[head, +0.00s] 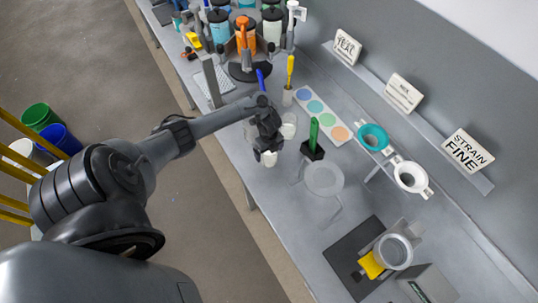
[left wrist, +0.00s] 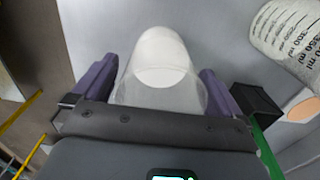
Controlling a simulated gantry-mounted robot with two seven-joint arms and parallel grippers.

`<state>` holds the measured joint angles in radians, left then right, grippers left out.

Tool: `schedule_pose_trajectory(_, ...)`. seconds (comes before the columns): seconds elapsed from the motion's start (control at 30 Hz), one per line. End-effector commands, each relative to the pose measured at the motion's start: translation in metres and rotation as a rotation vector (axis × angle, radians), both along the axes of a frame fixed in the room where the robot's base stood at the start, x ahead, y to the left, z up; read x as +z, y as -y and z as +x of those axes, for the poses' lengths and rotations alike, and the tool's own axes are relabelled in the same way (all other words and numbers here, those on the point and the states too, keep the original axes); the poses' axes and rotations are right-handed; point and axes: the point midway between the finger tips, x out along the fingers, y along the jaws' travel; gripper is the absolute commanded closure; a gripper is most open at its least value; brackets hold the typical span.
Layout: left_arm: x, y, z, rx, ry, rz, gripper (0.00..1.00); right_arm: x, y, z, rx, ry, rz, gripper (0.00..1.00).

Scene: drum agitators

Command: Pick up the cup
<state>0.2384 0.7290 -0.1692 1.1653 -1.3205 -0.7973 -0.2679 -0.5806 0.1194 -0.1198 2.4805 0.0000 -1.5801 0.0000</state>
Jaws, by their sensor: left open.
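A whitish, see-through cup (left wrist: 160,57) stands on the grey bench, between the two purple fingers of my left gripper (left wrist: 158,88) in the left wrist view. The fingers are apart, with a small gap showing beside the cup. In the head view my left gripper (head: 267,147) points down over the bench, and the pale cup (head: 269,160) shows just under it, partly hidden. A second pale cup (head: 288,129) is close by to the right; in the left wrist view a measuring cup with ml marks (left wrist: 290,38) stands at the upper right. My right gripper is not in view.
A black block with a green handle (head: 313,148) stands right of the gripper, close to the right finger. Beyond are a round mesh on a stand (head: 324,178), a colour-dot strip (head: 323,115) and strainers (head: 411,176). Bottles (head: 219,28) crowd the back.

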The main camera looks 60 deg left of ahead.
Motion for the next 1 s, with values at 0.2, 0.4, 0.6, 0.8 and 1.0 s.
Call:
schedule_pose_trajectory(0.2,0.0002,0.0001,0.0001,0.000,0.000,0.000,0.17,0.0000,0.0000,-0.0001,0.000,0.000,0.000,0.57)
schedule_pose_trajectory(0.4,0.0003,0.0001,0.0001,0.000,0.000,0.000,0.47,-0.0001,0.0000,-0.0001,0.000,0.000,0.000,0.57)
schedule_pose_trajectory(0.6,0.0007,0.0000,0.0004,0.000,0.001,0.000,0.56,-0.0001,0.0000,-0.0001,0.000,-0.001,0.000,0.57)
schedule_pose_trajectory(0.8,0.0018,0.0000,0.0006,0.000,0.001,0.000,0.56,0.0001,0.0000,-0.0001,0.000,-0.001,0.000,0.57)
schedule_pose_trajectory(1.0,0.0072,0.0000,0.0010,0.000,0.002,0.000,0.56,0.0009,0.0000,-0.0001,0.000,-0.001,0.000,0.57)
